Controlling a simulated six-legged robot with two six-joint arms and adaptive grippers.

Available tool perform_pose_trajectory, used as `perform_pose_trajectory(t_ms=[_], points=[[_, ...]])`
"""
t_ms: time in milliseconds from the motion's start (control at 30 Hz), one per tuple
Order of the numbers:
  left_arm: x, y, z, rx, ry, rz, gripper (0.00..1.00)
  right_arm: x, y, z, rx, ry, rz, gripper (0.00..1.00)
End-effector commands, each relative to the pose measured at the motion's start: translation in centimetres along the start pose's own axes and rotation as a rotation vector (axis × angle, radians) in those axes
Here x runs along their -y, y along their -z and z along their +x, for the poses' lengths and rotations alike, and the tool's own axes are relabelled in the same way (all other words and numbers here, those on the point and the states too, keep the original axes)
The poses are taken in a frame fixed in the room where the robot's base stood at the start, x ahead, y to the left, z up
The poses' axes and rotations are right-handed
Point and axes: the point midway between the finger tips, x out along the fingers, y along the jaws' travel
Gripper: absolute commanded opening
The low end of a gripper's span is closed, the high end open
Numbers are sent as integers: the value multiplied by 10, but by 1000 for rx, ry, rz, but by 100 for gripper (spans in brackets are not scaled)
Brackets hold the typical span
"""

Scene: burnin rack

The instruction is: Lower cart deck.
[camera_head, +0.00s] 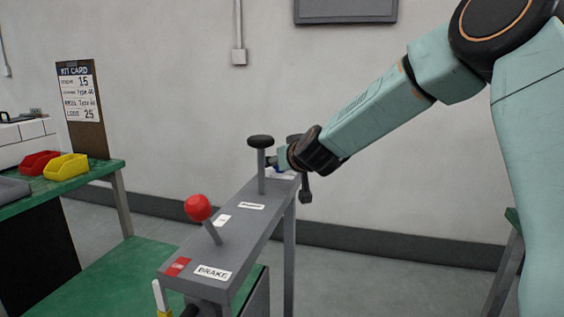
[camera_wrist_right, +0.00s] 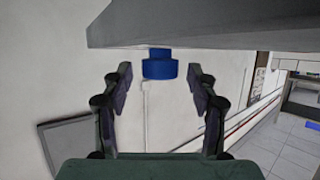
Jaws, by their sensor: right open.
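The cart's grey console (camera_head: 232,238) has a lever with a red ball (camera_head: 198,207) at its near end, by a BRAKE label (camera_head: 212,272). A black-topped post (camera_head: 261,142) stands near its far end. The cart's green deck (camera_head: 135,272) lies low on the left. My right gripper (camera_head: 284,160) is at the console's far end, beside the post. My left gripper is out of view.
A green bench (camera_head: 105,172) at left holds a red bin (camera_head: 40,161), a yellow bin (camera_head: 66,166) and a kit card board (camera_head: 82,108). A white-and-yellow stick (camera_head: 160,298) stands at the bottom edge. The wall (camera_head: 180,70) is behind; floor shows right of the console.

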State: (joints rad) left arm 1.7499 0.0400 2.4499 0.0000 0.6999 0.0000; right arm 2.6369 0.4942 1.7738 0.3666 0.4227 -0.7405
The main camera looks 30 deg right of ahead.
Motion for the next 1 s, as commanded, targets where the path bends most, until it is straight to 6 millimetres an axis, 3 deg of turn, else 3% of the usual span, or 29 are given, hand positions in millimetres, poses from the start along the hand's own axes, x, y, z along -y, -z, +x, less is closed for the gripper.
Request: perform_pose_trajectory(t_ms=[500, 1000], points=[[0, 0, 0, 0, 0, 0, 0, 0, 1, -64, -2, 1, 4, 59], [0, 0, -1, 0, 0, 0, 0, 0, 0, -73, 2, 0, -1, 59]])
